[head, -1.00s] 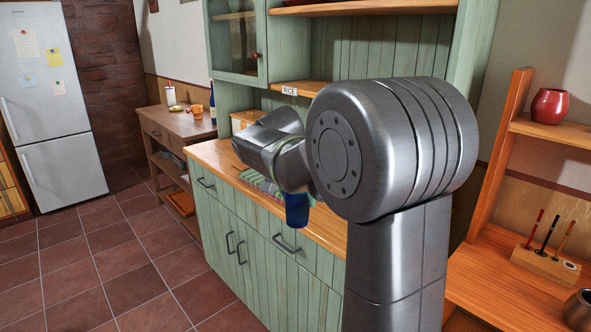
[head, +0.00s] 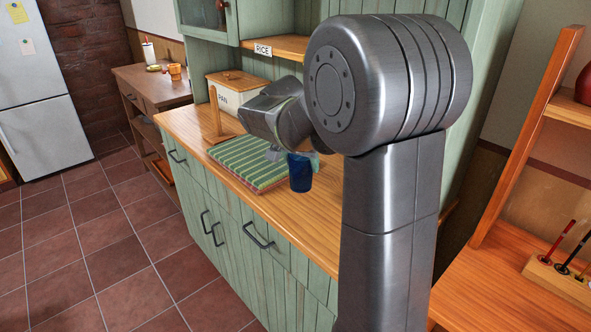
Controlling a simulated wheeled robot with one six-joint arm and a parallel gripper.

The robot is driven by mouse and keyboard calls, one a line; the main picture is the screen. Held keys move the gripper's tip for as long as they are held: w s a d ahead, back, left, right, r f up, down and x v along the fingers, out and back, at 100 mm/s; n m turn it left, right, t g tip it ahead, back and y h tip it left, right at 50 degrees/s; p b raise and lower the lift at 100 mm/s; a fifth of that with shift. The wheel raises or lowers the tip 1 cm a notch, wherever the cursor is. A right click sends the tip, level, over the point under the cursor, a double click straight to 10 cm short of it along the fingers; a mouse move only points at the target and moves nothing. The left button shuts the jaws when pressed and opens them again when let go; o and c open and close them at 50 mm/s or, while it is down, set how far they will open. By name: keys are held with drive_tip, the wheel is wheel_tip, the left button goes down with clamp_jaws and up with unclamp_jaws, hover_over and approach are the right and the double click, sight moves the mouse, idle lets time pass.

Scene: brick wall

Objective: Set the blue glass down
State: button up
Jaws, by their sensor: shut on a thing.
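The blue glass (head: 300,173) is in the head view, upright, just right of a green striped cloth on the wooden counter (head: 313,222). My gripper (head: 290,154) is at the glass's upper part and shut on it. My arm hides much of the gripper and its fingers. I cannot tell whether the glass's bottom touches the counter or hangs a little above it.
The folded green striped cloth (head: 247,160) lies left of the glass. Behind it stand a wooden holder (head: 217,117) and a cream box marked PAN (head: 232,90). Bare counter shows in front of the glass. A shelf marked RICE (head: 277,46) is above.

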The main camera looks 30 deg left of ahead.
sight(301, 176)
drive_tip(key=shift+f, duration=2.55)
drive_tip(key=shift+f, duration=0.15)
drive_tip(key=o, duration=1.1)
drive_tip(key=shift+r, duration=0.35)
drive_tip(key=v, duration=1.1)
drive_tip(key=shift+s+r, duration=0.25)
